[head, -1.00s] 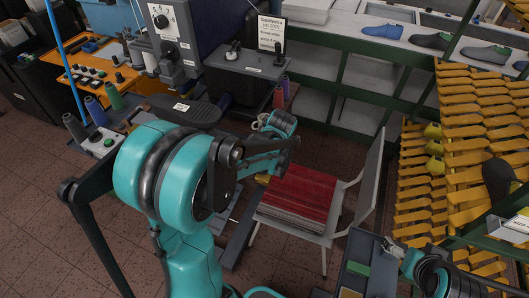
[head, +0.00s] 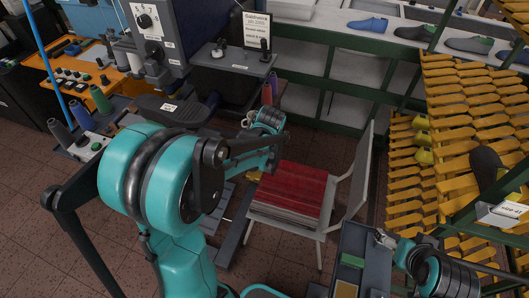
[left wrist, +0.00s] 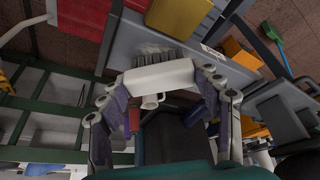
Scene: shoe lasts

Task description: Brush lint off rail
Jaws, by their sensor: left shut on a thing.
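My left gripper (head: 248,121) is beside the sewing machine's pedestal area in the head view, above and left of the red-topped chair. In the left wrist view my left gripper (left wrist: 160,98) is shut on a white-handled brush (left wrist: 160,77), its dark bristles showing beyond the handle. The brush cannot be made out in the head view. A grey plate (left wrist: 135,38) lies beyond the bristles; whether they touch it I cannot tell. I cannot pick out the rail or any lint with certainty. My right gripper (head: 384,239) is small at lower right, near a dark tray; its jaw state is unclear.
The chair (head: 348,198) carries a red stack (head: 290,190). The dark tray (head: 350,238) holds a green block (head: 352,261). A machine (head: 150,48) with a small shelf (head: 228,60) stands at the back. Brown floor shows between.

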